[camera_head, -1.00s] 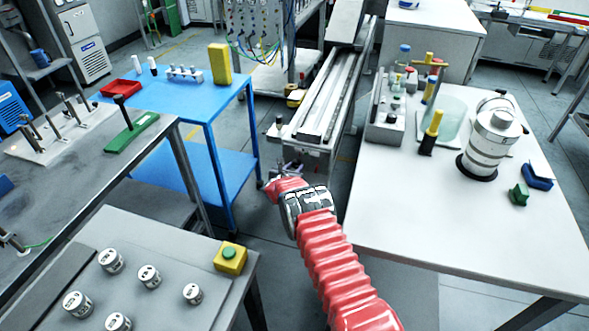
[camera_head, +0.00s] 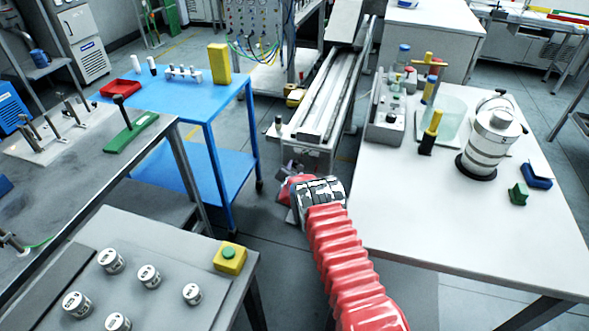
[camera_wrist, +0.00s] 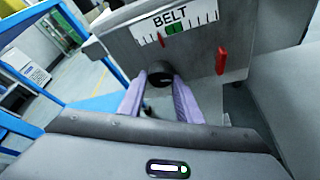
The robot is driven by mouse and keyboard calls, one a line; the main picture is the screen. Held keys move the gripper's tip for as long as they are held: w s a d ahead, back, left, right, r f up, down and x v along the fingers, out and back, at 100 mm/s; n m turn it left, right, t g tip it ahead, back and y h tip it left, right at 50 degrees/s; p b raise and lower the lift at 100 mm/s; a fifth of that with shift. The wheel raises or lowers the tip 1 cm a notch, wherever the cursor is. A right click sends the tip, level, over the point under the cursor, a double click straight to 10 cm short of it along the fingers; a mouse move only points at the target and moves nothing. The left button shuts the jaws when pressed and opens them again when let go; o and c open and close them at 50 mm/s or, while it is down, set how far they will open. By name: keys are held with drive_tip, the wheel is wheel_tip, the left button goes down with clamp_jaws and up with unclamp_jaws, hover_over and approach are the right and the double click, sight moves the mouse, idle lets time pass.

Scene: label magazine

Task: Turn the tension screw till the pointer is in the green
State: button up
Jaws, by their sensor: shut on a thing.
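In the wrist view, a white scale plate marked BELT (camera_wrist: 178,20) sits on the grey end face of the machine. It has black ticks and a green zone (camera_wrist: 174,27). A small red pointer (camera_wrist: 161,40) stands just left of the green zone, close to its left edge. The dark round tension screw (camera_wrist: 160,76) is below the scale. My gripper (camera_wrist: 160,86) has its two purple fingers on either side of the screw, shut on it. In the head view my gripper is at the near end of the belt conveyor (camera_head: 312,145), and the screw is hidden.
A blue table (camera_head: 190,95) stands left of the conveyor. A white table (camera_head: 440,215) with bottles and a metal canister (camera_head: 490,140) stands right. Floor lies between them.

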drive_tip(key=shift+d+f+m+t+y, duration=0.15)
drive_tip(key=shift+m+t+y, duration=0.45)
drive_tip(key=shift+m, duration=0.8)
drive_tip(key=o, duration=1)
drive_tip(key=shift+s, duration=0.2)
drive_tip(key=shift+v, duration=6.75)
drive_tip(key=shift+d, duration=0.1)
